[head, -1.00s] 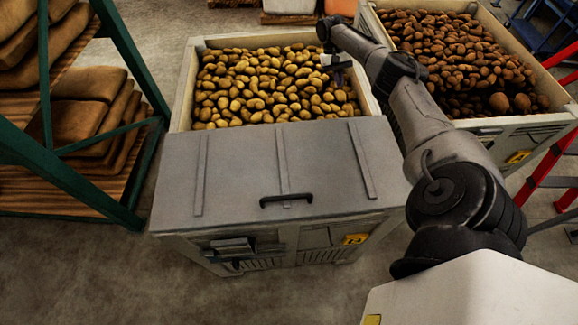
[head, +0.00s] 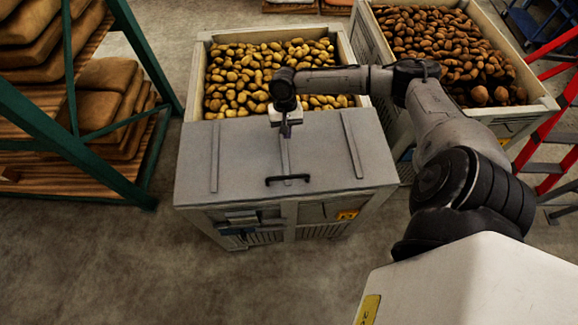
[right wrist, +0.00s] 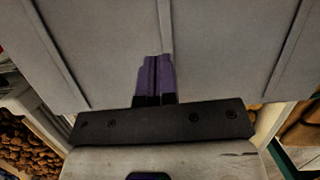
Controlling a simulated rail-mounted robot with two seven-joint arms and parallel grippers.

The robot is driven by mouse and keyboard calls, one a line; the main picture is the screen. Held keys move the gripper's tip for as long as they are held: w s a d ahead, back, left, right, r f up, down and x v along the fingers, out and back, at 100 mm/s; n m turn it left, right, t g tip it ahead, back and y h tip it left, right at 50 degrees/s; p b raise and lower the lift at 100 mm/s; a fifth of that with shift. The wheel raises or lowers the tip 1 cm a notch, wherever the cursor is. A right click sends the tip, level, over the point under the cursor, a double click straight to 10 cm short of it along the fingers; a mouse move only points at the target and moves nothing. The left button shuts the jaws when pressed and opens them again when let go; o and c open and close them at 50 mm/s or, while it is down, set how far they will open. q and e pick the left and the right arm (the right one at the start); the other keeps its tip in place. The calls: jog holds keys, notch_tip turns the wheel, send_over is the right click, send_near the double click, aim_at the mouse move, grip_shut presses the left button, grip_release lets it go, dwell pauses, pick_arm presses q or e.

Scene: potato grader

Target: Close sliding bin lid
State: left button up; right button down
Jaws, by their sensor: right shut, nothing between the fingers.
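The grey sliding lid (head: 240,165) covers the front part of the pale bin (head: 198,65), and the rear part is open with yellow potatoes (head: 235,80) showing. A black bar handle (head: 288,180) is on the lid near its front edge. My right gripper (head: 286,134) is over the lid's rear part, behind the handle, with its fingers pointing down. The right wrist view shows its purple fingers (right wrist: 155,78) shut together and empty, in front of the ribbed lid (right wrist: 100,45). Whether they touch the lid I cannot tell. My left gripper is not in view.
A second bin (head: 540,108) full of brown potatoes stands close on the right, with a red ladder (head: 548,145) beyond it. A green rack (head: 100,170) with stacked sacks (head: 110,95) stands on the left. The floor (head: 130,270) in front of the bin is clear.

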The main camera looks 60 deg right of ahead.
aim_at(290, 177)
jog(key=shift+m, duration=0.4)
jog(key=x, duration=0.9)
jog(key=shift+a+f+p, duration=0.1)
jog(key=shift+p, duration=0.3)
jog(key=shift+s+a+f+p, duration=0.25)
jog(key=shift+s+a+p, duration=0.1)
jog(key=shift+a, duration=0.2)
jog(key=shift+s+a+f+p, duration=0.2)
jog(key=shift+s+a+f, duration=0.15)
jog(key=shift+a, duration=0.2)
jog(key=shift+s+a+f, duration=0.2)
jog(key=shift+s+a, duration=0.2)
jog(key=shift+a, duration=0.25)
jog(key=shift+a+r+p, duration=0.1)
jog(key=shift+p, duration=0.3)
jog(key=p, duration=0.1)
jog(key=s+a+p, duration=0.1)
jog(key=shift+a+r+p, duration=0.15)
jog(key=shift+a+p, duration=0.1)
jog(key=shift+p, duration=0.1)
jog(key=shift+s+a, duration=0.15)
jog(key=shift+a, duration=0.05)
jog(key=shift+f, duration=0.35)
